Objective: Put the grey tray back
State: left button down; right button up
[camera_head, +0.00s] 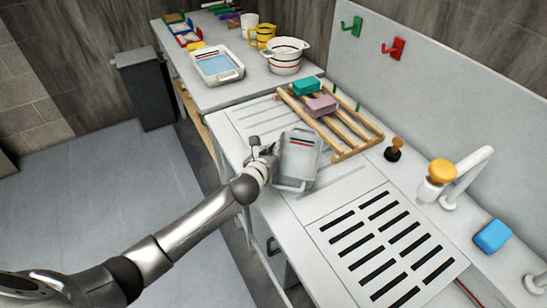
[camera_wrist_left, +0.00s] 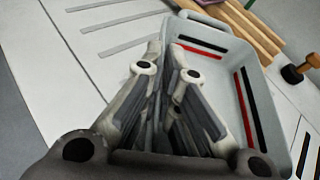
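The grey tray (camera_head: 300,159) is at the left front part of the drainer counter, just in front of the wooden rack. It has red and black stripes on its inner walls, and its inside looks empty. The wrist view shows the tray (camera_wrist_left: 262,58) beyond and to the right of the fingers. My left gripper (camera_head: 266,152) is at the tray's left edge. In the wrist view its fingers (camera_wrist_left: 166,58) are close together, with the tray's near-left wall between them. I cannot tell whether the tray rests fully on the counter. My right gripper is not in view.
A wooden rack (camera_head: 347,139) holds a teal sponge (camera_head: 306,86) and a pink sponge (camera_head: 320,105). A brown-handled plug (camera_head: 394,149), tap (camera_head: 462,177) and blue block (camera_head: 492,236) stand to the right. A white tray (camera_head: 236,75) and a pot (camera_head: 285,58) occupy the back table. The slotted drain is clear.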

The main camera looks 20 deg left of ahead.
pick_arm(q)
notch_tip(320, 180, down, 2)
jog(key=shift+d+f, duration=0.1)
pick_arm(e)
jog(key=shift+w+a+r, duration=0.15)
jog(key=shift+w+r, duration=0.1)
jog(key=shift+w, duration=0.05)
pick_arm(q)
jog(key=shift+f, duration=0.1)
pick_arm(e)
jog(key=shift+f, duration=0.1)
pick_arm(q)
jog(key=c, duration=1.6)
grip_release()
jog(key=shift+s+f, duration=0.1)
jog(key=shift+c, duration=0.2)
jog(key=shift+r, duration=0.2)
jog(key=v, duration=1.2)
jog(key=shift+b, duration=0.35)
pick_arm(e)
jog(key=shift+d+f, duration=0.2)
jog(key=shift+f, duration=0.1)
